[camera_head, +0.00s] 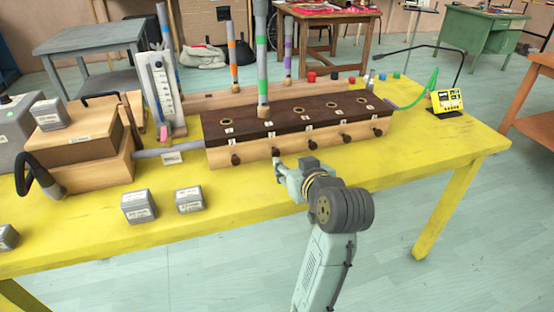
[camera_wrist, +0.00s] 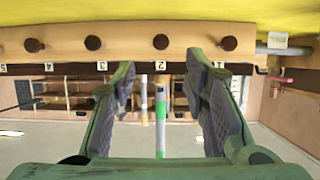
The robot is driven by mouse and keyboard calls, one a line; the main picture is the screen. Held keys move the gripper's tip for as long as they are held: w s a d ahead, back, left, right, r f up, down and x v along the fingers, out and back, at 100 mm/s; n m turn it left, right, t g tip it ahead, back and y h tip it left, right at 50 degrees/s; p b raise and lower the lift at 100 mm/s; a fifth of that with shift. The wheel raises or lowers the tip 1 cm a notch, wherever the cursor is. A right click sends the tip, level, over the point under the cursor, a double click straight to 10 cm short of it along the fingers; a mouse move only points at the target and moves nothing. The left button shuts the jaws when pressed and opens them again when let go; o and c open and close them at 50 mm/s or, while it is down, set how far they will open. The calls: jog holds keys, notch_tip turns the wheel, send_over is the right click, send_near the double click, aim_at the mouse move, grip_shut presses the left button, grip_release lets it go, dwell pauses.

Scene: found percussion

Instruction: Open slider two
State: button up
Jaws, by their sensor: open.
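A long wooden box (camera_head: 215,158) with a dark top carries a row of dark round knobs along its front. The knob of slider two (camera_head: 276,152) is second from the left. In the wrist view, which looks upside down, this knob (camera_wrist: 161,41) sits above the label "2", between knob one (camera_wrist: 229,43) and knob three (camera_wrist: 93,43). My gripper (camera_head: 281,170) is open and empty just in front of the box. In the wrist view its fingers (camera_wrist: 160,80) are spread to either side of slider two's column. I cannot see any contact with the knob.
A tall green-banded tube (camera_head: 263,60) stands at the box's left part. Small grey blocks (camera_head: 189,199) lie on the yellow table (camera_head: 250,215) to the left. A grey pipe (camera_head: 165,152) meets the box's left end. The table right of the box is mostly clear.

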aim_at(276, 154)
jog(key=p+x, duration=0.1)
jog(key=x, duration=0.9)
jog(key=shift+w+a, duration=0.1)
jog(key=shift+c, duration=0.3)
grip_shut()
